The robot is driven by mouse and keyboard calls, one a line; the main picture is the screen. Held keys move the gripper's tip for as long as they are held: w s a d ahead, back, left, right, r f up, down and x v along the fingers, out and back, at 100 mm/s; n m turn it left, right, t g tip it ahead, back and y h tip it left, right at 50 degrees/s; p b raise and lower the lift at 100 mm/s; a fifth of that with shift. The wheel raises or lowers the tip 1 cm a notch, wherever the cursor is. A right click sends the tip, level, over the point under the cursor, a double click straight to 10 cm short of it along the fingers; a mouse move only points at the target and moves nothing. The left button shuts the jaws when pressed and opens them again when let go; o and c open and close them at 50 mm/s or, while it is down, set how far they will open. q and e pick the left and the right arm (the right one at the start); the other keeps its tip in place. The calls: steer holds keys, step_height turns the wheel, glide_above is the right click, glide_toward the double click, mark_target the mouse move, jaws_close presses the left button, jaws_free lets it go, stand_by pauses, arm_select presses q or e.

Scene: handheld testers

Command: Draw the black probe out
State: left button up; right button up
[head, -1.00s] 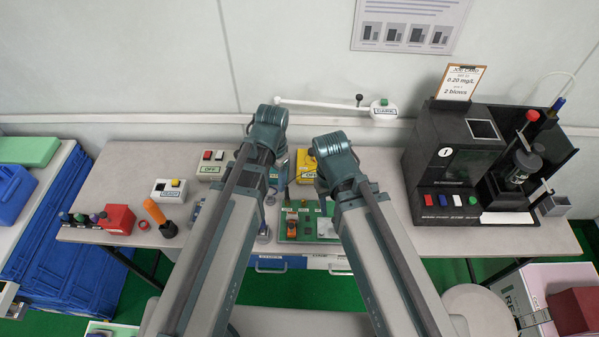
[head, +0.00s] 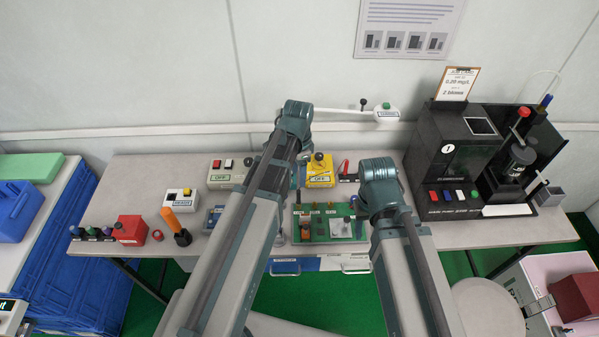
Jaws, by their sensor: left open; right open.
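I cannot tell for certain which item is the black probe. A low dark holder with a slim red piece (head: 345,168) shows at the table's back, right of the yellow tester (head: 320,171) marked OFF. A dark rack (head: 92,236) with several coloured-top probes stands at the far left. The black breath tester (head: 452,165) at the right has dark parts beside its column. My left arm's elbow covers the space left of the yellow tester. My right arm's elbow is right of the green board.
A green board (head: 332,219) with switches lies between my arms. A grey OFF box (head: 222,172), a white box (head: 181,198), a red box (head: 130,230) and an orange-handled tool (head: 170,219) stand at left.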

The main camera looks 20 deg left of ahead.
mark_target(298, 197)
arm_select(q)
step_height(298, 197, down, 13)
steer(key=b, duration=1.2)
jaws_close()
stand_by(1.3)
